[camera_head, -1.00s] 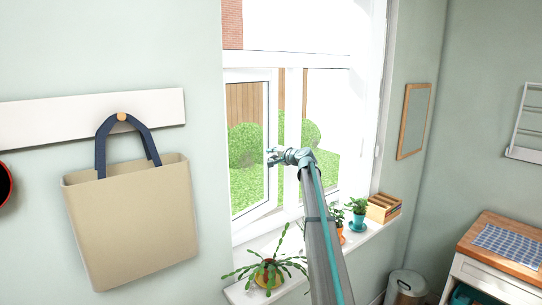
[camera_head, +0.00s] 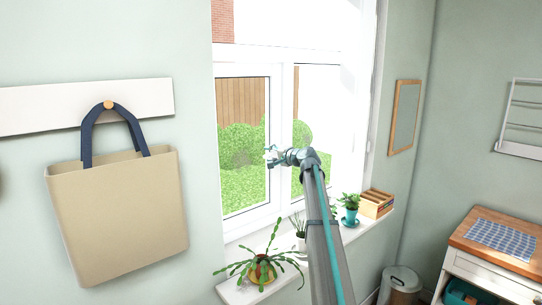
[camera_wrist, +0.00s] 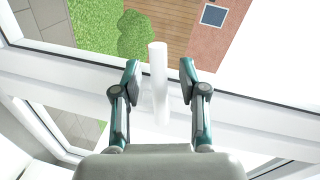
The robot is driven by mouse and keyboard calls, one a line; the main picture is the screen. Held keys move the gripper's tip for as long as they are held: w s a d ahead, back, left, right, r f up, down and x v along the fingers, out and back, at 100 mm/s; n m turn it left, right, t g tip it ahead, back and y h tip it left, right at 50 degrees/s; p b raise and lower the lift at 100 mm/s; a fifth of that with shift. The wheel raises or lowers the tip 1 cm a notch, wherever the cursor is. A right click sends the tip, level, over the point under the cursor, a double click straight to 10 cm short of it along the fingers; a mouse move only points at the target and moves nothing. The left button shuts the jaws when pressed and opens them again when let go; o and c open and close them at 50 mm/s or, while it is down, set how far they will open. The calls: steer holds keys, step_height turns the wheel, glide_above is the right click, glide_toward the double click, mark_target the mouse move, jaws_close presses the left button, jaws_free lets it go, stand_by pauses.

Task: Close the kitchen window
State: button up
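The kitchen window's left sash (camera_head: 272,100) has a white frame and looks flush, or nearly flush, with the surrounding frame in the head view. My gripper (camera_head: 270,156) is at the sash's right side. In the wrist view, a white bar-shaped handle (camera_wrist: 158,85) stands between the two fingers of my gripper (camera_wrist: 158,72). The fingers are apart, with a visible gap on each side of the handle. The white sash rail (camera_wrist: 60,70) runs behind them. Whether the sash is latched cannot be told.
A beige bag (camera_head: 118,215) hangs left of the window.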

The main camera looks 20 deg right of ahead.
steer(key=v, duration=1.2)
steer(key=shift+d, duration=0.1)
